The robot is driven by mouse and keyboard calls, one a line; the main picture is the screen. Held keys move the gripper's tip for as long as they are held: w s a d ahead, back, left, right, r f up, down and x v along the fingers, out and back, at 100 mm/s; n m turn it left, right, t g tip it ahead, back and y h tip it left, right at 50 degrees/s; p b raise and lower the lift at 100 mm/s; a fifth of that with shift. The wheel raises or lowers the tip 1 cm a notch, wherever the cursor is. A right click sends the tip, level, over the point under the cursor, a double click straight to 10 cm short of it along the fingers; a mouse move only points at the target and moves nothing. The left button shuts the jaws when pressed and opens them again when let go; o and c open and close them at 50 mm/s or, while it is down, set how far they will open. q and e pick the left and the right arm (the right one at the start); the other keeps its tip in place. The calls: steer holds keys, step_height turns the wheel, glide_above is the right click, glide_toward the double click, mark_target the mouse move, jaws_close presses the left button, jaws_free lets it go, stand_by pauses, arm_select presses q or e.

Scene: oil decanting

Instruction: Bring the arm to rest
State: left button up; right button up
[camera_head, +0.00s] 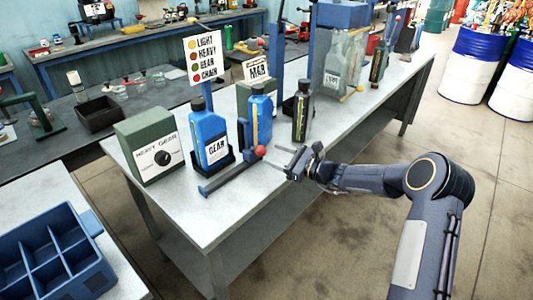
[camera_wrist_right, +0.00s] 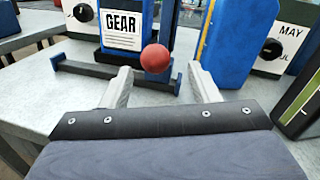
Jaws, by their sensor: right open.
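My right gripper (camera_head: 290,163) reaches in from the right over the front edge of the grey workbench (camera_head: 230,213). In the wrist view my right gripper (camera_wrist_right: 164,88) is open, with its two pale fingers apart and nothing between their tips. A red ball knob (camera_head: 259,152) on a dark blue lever or bar (camera_head: 222,178) lies a little beyond the fingertips. In the wrist view the red knob (camera_wrist_right: 155,58) shows ahead of the gap, apart from the fingers. My left gripper is not in view.
A blue GEAR bottle (camera_head: 209,137) stands upright in a dark holder behind the bar. A blue compartment crate (camera_head: 50,260) sits at lower left.

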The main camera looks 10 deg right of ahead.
steer(key=shift+v, duration=1.05)
steer(key=s+a+r+n+g+h, duration=0.1)
steer(key=s+a+r+n+g, duration=0.2)
steer(key=s, duration=0.4)
steer(key=s+a+r+n+g+h, duration=0.1)
steer(key=s+r+n, duration=0.3)
steer(key=s+n, duration=0.25)
steer(key=s+a+r+n+g, duration=0.1)
steer(key=s+r+n+g, duration=0.25)
steer(key=s, duration=0.35)
steer(key=s+d+f+n+h, duration=0.1)
steer(key=s+n+h, duration=0.1)
steer(key=s, duration=0.5)
steer(key=s+d+f+n+h+p, duration=0.1)
steer(key=s+d+f+n+h, duration=0.1)
steer(key=s, duration=0.5)
steer(key=s+d+f+n+h, duration=0.2)
steer(key=s+n, duration=0.3)
steer(key=s, duration=0.3)
steer(key=shift+n+t+h+p, duration=0.4)
steer(key=shift+t+h, duration=0.05)
steer(key=shift+h, duration=0.25)
steer(key=shift+s, duration=0.15)
